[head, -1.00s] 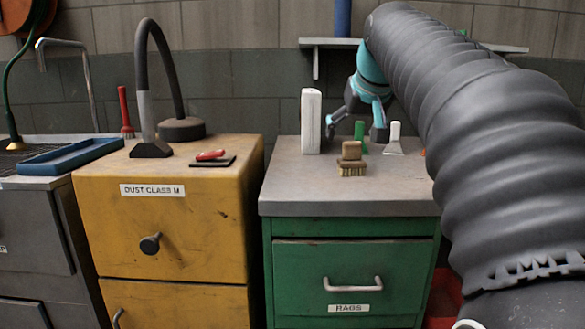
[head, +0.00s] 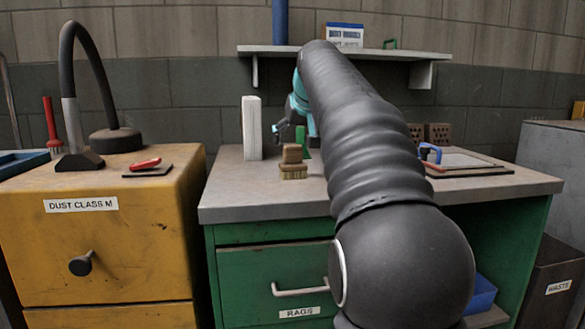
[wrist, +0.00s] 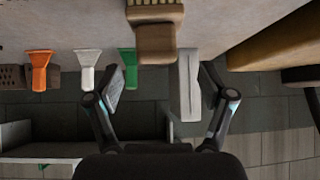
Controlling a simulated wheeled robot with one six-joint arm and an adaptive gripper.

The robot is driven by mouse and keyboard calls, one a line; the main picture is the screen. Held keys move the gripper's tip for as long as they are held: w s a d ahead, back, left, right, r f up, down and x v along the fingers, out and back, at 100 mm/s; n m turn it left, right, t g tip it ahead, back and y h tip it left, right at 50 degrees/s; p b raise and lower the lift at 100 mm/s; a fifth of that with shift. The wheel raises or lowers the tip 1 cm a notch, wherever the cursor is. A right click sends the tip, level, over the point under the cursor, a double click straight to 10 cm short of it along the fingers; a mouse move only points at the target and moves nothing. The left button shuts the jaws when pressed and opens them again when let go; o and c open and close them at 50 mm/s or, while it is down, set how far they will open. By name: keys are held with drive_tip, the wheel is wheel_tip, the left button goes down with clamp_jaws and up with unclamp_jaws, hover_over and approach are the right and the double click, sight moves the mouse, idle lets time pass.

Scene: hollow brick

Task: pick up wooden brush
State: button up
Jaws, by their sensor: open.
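The wooden brush (head: 293,162) stands on the grey top of the green cabinet, its pale bristles down and brown block up. In the wrist view, which looks upside down, the brush (wrist: 156,28) is at the top centre, beyond the fingers. My gripper (wrist: 160,85) is open and empty, its two fingers spread wide apart, with the brush apart from them.
A white upright block (head: 251,128) stands left of the brush. A wall shelf (head: 390,54) hangs above. The yellow cabinet (head: 110,235) stands left.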

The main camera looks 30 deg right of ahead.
sight(294, 145)
drive_tip(key=shift+b+x, duration=0.4)
drive_tip(key=shift+x, duration=2.3)
drive_tip(key=shift+d, duration=0.15)
drive_tip(key=shift+c, duration=0.2)
drive_tip(key=c, duration=1.3)
drive_tip(key=shift+r, duration=0.1)
